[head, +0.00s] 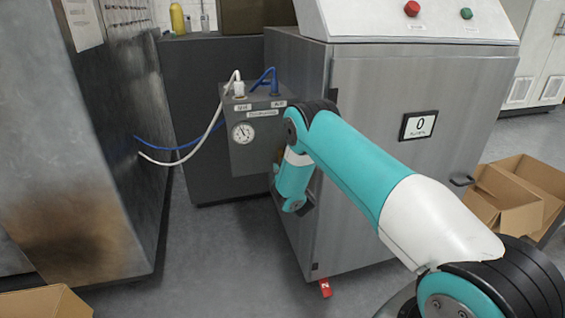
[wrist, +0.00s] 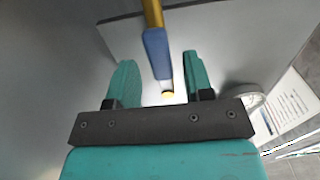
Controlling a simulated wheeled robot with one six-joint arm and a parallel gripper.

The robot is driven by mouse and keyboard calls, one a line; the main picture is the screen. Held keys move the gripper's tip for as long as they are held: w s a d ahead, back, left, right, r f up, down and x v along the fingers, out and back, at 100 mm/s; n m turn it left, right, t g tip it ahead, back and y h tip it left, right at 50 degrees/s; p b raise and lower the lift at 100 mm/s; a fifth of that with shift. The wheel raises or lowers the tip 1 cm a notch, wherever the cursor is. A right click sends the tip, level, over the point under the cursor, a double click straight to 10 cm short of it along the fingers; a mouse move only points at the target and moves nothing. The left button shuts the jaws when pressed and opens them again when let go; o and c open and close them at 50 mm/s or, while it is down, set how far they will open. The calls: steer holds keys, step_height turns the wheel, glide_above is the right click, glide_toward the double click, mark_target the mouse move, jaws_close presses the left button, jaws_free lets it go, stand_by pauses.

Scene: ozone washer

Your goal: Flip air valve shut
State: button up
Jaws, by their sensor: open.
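In the wrist view my gripper (wrist: 160,62) is open, with its two teal fingers apart. A lever with a blue grip (wrist: 155,45) and a yellow stem (wrist: 152,13) reaches down between the fingers. It looks like the air valve's handle. A gap shows on each side of it, and I cannot tell how deep it lies between the fingers. In the head view the grey control box (head: 243,158) carries labels, a white hose and a blue hose. My arm hides the lever and my fingers there.
A round gauge (head: 243,133) is on the box front; a pale round part (wrist: 248,101) and a printed sheet (wrist: 291,103) lie right of the fingers. The large steel washer (head: 350,190) stands close behind my arm. Cardboard boxes (head: 508,205) sit at right. Hoses cross to the left cabinet.

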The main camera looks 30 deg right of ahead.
steer(key=shift+x, duration=0.85)
steer(key=shift+a, duration=0.1)
jaws_close()
steer(key=shift+a, duration=0.15)
